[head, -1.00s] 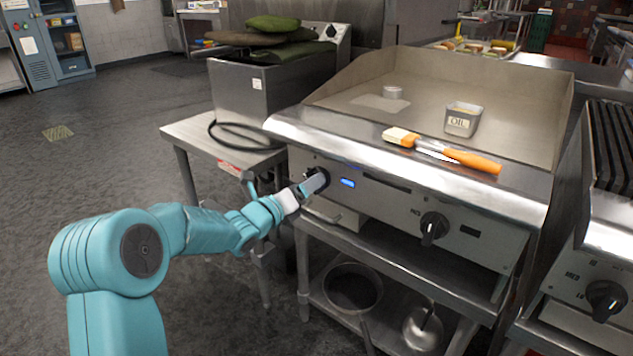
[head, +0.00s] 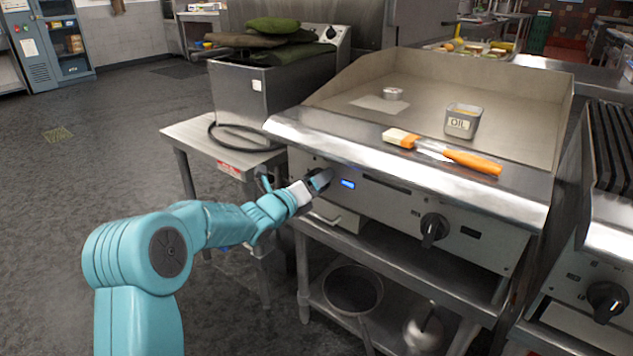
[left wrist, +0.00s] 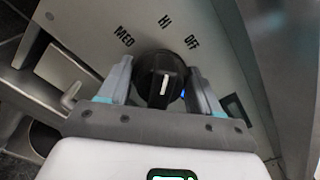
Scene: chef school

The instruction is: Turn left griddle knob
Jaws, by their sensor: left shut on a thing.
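The left griddle knob (left wrist: 161,80) is black and round with a white pointer line, in the left wrist view. The labels MED, HI and OFF are printed on the panel beyond it. My left gripper (left wrist: 160,92) has one finger on each side of the knob and is shut on it. In the head view my left gripper (head: 318,181) is at the left end of the griddle (head: 370,167) front panel and mostly hides the left knob. A lit blue display (head: 348,184) is just right of it. My right gripper is not in view.
The right griddle knob (head: 434,229) is on the same panel. A brush (head: 470,160) and an oil tin (head: 462,121) are on the griddle. A side table (head: 200,140) stands left.

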